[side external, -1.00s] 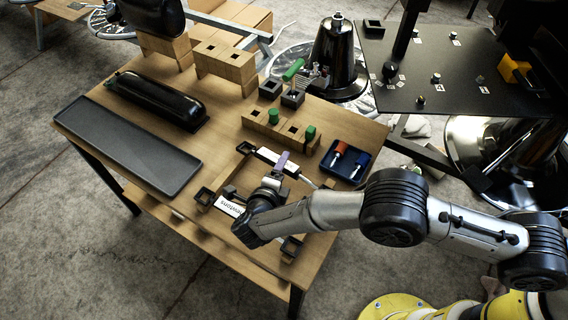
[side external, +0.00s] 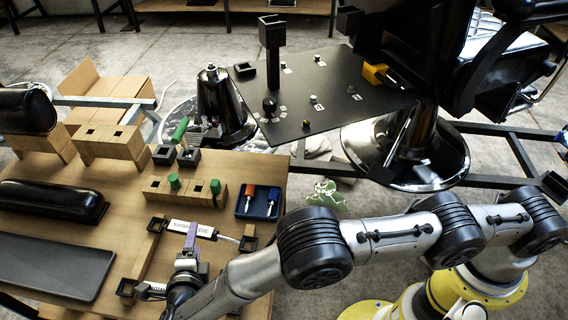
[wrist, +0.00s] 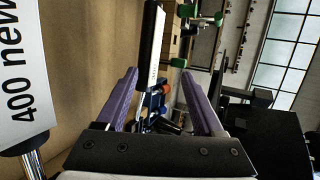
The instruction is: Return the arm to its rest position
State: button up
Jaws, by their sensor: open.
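My gripper (side external: 190,238) is over the front part of the wooden table, above a wooden holder with black corner brackets (side external: 158,225). In the wrist view my gripper (wrist: 158,73) shows two purple fingers spread apart with nothing held between them. A strut with a white label (side external: 195,229) lies in the holder just beyond the fingers in the side view. In the wrist view another white label reading "400 new" (wrist: 22,80) is close on the left. My arm reaches in from the right; my wrist hides part of the holder.
A blue tray (side external: 243,211) with red and blue handled tools, a wooden block with green-topped pegs (side external: 160,190) and black square holders (side external: 188,158) stand beyond my gripper. A dark grey tray (side external: 50,264) and black pad (side external: 50,200) lie left. A black panel (side external: 340,110) stands behind.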

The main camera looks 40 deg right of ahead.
jog(key=w+d+r+n+t+y, duration=0.1)
jog(key=w+r+n+y, duration=0.15)
jog(key=w+r, duration=0.5)
jog(key=w+d+r+n+t+y, duration=0.1)
jog(key=w+r+n+y, duration=0.2)
jog(key=r, duration=0.7)
jog(key=d+r+n+y, duration=0.3)
jog(key=d+r+n, duration=0.15)
jog(key=r, duration=0.45)
jog(key=d+r+n+y, duration=0.3)
jog(key=d+r, duration=0.2)
jog(key=r, duration=0.4)
jog(key=s+d+r+n+g, duration=0.35)
jog(key=s+d+n, duration=0.45)
jog(key=s+d, duration=0.7)
jog(key=s+d+f+n+g+h, duration=0.1)
jog(key=s+d+f, duration=0.2)
jog(key=s, duration=0.4)
jog(key=s+d+f+n+g+h, duration=0.1)
jog(key=s+d+f+g+h, duration=0.1)
jog(key=s+d, duration=0.4)
jog(key=s+d+f+n+g+h, duration=0.1)
jog(key=s+d+f, duration=0.3)
jog(key=s, duration=0.6)
jog(key=shift+s+d+f+n+h, duration=0.15)
jog(key=shift+d+f+n+h, duration=0.1)
jog(key=shift+d+n+h, duration=0.35)
